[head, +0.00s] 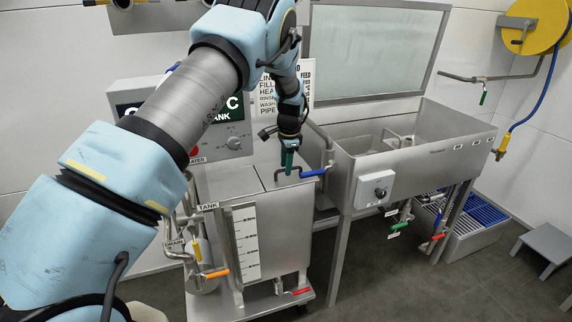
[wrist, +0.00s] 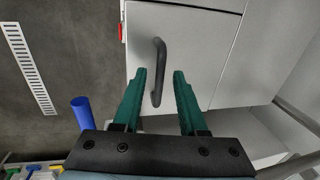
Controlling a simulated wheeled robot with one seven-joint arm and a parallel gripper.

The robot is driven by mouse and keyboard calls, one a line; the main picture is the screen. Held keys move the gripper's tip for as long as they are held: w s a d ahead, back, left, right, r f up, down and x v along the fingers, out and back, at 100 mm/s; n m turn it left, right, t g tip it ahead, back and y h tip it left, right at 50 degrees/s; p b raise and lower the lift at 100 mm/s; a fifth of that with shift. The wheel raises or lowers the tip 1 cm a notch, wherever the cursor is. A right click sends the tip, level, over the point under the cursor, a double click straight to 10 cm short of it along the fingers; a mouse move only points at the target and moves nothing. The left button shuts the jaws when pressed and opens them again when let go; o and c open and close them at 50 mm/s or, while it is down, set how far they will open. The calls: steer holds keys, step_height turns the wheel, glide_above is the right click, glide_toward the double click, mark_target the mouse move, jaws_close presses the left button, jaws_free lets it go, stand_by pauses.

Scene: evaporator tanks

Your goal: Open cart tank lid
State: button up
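The steel cart tank (head: 290,222) stands left of the sink, with a flat lid (head: 265,180) on top that lies shut. In the wrist view the pale lid (wrist: 190,50) carries a dark bent bar handle (wrist: 158,62). My gripper (head: 288,168) is over the lid's front right part, pointing down. In the wrist view its green fingers (wrist: 160,74) are apart, with the handle's lower end showing between the tips. I cannot tell how far the tips are above the lid. The handle is hard to make out in the head view.
A blue valve handle (head: 312,173) is just right of my gripper; a blue piece also shows in the wrist view (wrist: 82,112). The steel sink (head: 400,165) stands close at the right. A control box (head: 235,125) is behind the tank. Orange (head: 216,274) and red (head: 300,291) valve handles are low.

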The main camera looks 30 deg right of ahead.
jaws_close()
stand_by(1.2)
